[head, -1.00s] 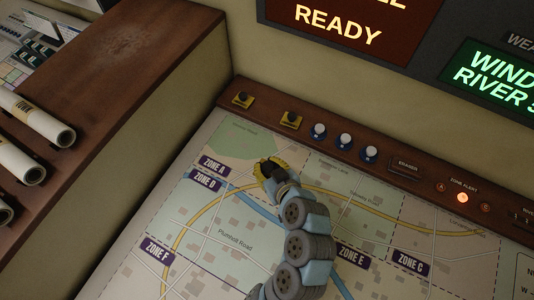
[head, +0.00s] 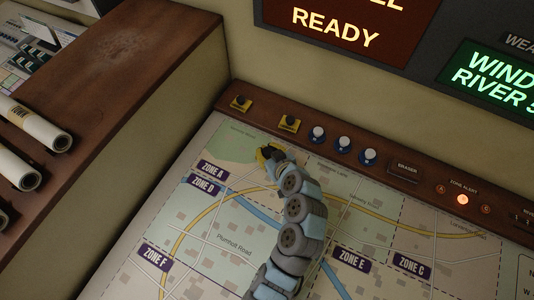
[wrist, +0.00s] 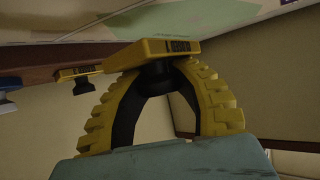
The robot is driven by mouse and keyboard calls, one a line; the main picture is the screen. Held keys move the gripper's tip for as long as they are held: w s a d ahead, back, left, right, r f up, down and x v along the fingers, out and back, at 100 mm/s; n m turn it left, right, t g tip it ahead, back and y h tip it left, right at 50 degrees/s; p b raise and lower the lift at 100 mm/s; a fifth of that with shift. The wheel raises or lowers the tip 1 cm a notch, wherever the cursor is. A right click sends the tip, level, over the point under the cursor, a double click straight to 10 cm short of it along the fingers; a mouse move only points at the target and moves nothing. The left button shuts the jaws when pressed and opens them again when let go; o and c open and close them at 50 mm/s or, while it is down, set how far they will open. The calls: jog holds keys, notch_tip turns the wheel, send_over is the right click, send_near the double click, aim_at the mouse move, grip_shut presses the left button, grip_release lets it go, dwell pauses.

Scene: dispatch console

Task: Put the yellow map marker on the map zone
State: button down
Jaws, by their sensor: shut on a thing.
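My gripper (head: 268,152) is over the upper map (head: 196,268), right of the Zone A label (head: 212,169) and beside the green patch. In the wrist view, its two yellow ribbed fingers (wrist: 168,78) are closed around the black knob of a yellow map marker (wrist: 150,52). The marker's flat yellow base faces the map surface at the top of that view; I cannot tell if it touches. In the head view my gripper mostly hides the marker. Two other yellow markers, left (head: 241,103) and right (head: 289,122), stand on the wooden rail.
A lit zone alert button (head: 463,199) is on the right. A raised brown cabinet (head: 130,65) with rolled maps (head: 35,125) stands left.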

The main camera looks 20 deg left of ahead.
aim_at(267, 155)
jog(key=shift+w+a+f, duration=0.1)
jog(key=shift+w+f, duration=0.2)
notch_tip(267, 155, down, 3)
jog(key=shift+s+f, duration=0.1)
jog(key=shift+f, duration=0.15)
jog(key=c, duration=0.8)
grip_release()
